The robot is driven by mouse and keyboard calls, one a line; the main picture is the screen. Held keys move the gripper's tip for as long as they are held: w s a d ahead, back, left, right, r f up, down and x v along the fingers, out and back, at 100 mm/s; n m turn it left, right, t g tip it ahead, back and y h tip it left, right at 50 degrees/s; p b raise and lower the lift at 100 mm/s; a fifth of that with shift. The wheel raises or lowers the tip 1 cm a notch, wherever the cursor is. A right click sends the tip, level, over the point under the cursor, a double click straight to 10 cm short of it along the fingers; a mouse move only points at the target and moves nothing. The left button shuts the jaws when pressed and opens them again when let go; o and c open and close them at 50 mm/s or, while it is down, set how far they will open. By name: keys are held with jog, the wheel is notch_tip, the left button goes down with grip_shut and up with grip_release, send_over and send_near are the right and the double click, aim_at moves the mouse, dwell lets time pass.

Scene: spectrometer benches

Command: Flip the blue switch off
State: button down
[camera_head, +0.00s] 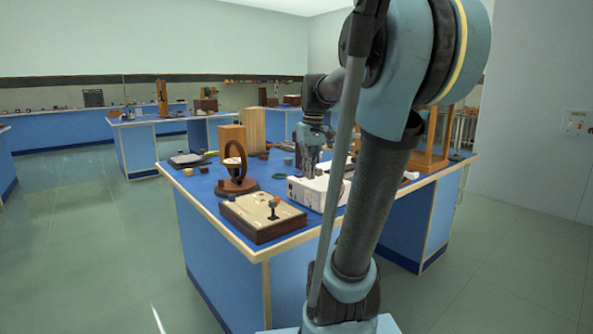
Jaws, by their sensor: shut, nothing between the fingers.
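My gripper (309,172) points down just above a white box (306,192) on the near bench, with its fingers shut and empty. I cannot tell at this size whether they touch the box. Small dark details show on the front of the white box. A wooden box (258,214) with a small dark upright lever or knob (273,208) on its top stands at the bench's front left corner. I cannot make out a blue switch for certain; part of the white box is hidden behind my arm.
The blue-topped bench (205,193) also carries a round wooden frame on a stand (235,165), wooden blocks (253,130) and a dark flat device (188,160). A wooden frame (432,145) stands at the right. A wall panel (577,122) is far right. The floor left is clear.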

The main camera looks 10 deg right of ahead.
aim_at(300, 176)
jog(key=w+r+n, duration=0.1)
jog(key=w+r, duration=0.2)
jog(key=w, duration=0.3)
jog(key=w+r+n+g, duration=0.1)
jog(key=w+r, duration=0.2)
jog(key=w, duration=0.4)
jog(key=w+d+r, duration=0.1)
jog(key=w+r, duration=0.2)
jog(key=w, duration=0.3)
jog(key=shift+w+n+y, duration=0.25)
jog(key=shift+n+y, duration=0.15)
jog(key=f, duration=0.4)
jog(key=a+f, duration=0.1)
jog(key=f, duration=0.4)
jog(key=s+f, duration=0.1)
jog(key=f, duration=0.3)
jog(key=shift+a+f, duration=0.35)
jog(key=shift+f, duration=0.05)
jog(key=shift+d, duration=0.15)
jog(key=shift+f, duration=0.1)
